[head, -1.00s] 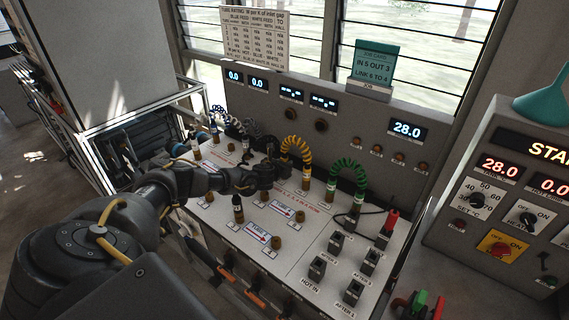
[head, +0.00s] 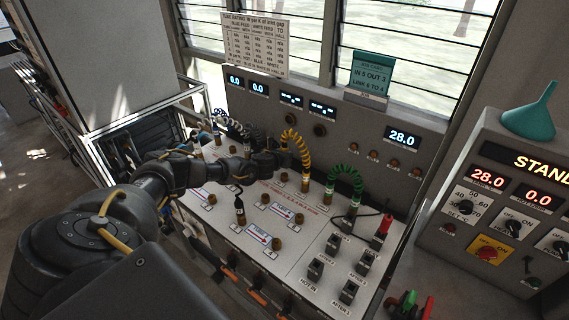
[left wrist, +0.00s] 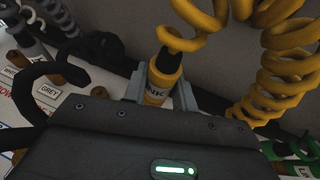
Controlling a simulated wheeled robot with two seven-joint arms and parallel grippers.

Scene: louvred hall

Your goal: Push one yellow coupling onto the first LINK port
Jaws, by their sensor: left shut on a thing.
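My left gripper (head: 287,160) reaches across the panel from the left to the near end of the yellow coiled hose (head: 291,138). In the left wrist view its jaws (left wrist: 160,84) are shut on a yellow coupling (left wrist: 163,70) with a black collar and a white label reading partly "NK". The hose rises from this coupling in a loop. The hose's other end, a second yellow coupling (head: 305,184), stands upright on the panel. The held coupling's lower end is hidden, so I cannot tell whether it touches a port. I cannot tell which port is the first LINK port.
A green hose (head: 346,171) stands right of the yellow one. Brass-coloured ports (head: 277,244) and a dark upright coupling (head: 239,212) are nearer on the panel. Black valve blocks (head: 316,268) fill the front right. A teal card (head: 372,75) reads "LINK 6 TO 4".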

